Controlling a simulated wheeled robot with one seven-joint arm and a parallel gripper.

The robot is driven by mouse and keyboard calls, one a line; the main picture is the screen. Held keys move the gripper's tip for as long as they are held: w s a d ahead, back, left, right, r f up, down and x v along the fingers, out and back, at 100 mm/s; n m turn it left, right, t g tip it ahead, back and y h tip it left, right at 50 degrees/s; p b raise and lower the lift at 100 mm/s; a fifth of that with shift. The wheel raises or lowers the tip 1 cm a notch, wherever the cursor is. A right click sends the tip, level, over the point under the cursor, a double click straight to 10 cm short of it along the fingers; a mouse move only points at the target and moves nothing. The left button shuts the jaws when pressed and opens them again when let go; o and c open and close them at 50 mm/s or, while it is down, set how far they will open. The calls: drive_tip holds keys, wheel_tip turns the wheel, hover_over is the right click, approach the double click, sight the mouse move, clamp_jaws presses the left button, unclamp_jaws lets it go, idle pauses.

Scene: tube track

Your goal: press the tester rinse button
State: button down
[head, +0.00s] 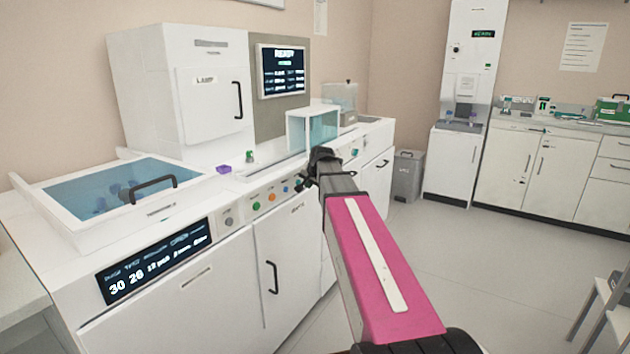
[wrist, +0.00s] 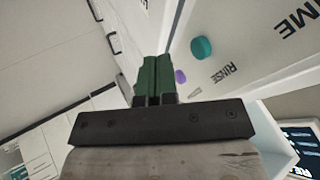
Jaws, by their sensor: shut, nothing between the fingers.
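In the wrist view, a round teal button (wrist: 201,48) stands out from the white panel, with the printed word RINSE beside it. A smaller purple button (wrist: 180,76) sits nearer my fingers and is partly hidden by them. My gripper (wrist: 153,62) has dark green fingers that are shut together with nothing between them. Its tips appear left of both buttons, and I cannot tell their distance from the panel. In the head view, my gripper (head: 304,183) is at the front edge of the white bench, and a teal button (head: 354,152) shows to its right.
A clear-lidded bath (head: 40,193) is at left. A clear blue-tinted box (head: 312,128) stands on the bench behind my gripper.

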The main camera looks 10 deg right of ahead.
sight(299, 181)
drive_tip(key=shift+w+a+r, duration=0.1)
drive_tip(key=shift+w+a, duration=0.75)
drive_tip(key=shift+a, duration=0.2)
drive_tip(key=shift+w+a, duration=0.65)
drive_tip(key=s+d+r, duration=0.4)
drive_tip(key=s+r, duration=0.3)
drive_tip(key=s, duration=0.2)
drive_tip(key=shift+d+r, duration=0.35)
